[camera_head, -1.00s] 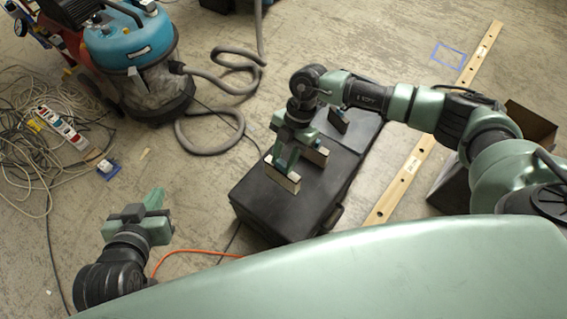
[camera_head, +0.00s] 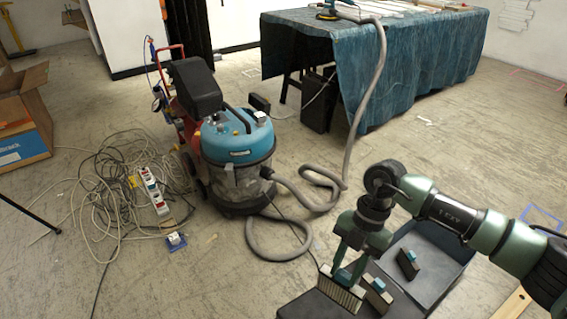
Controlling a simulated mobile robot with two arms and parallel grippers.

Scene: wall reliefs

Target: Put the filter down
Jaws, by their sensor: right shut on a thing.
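My right gripper (camera_head: 347,269) comes in from the right, over a dark case (camera_head: 316,306) on the floor near the bottom edge. My left gripper is out of view.
A blue-topped vacuum (camera_head: 237,150) stands left of the case, its grey hose (camera_head: 328,185) looping on the floor up to a table with a blue cloth (camera_head: 365,60). Tangled cables and a power strip (camera_head: 153,190) lie at the left. A cardboard box (camera_head: 22,125) is far left.

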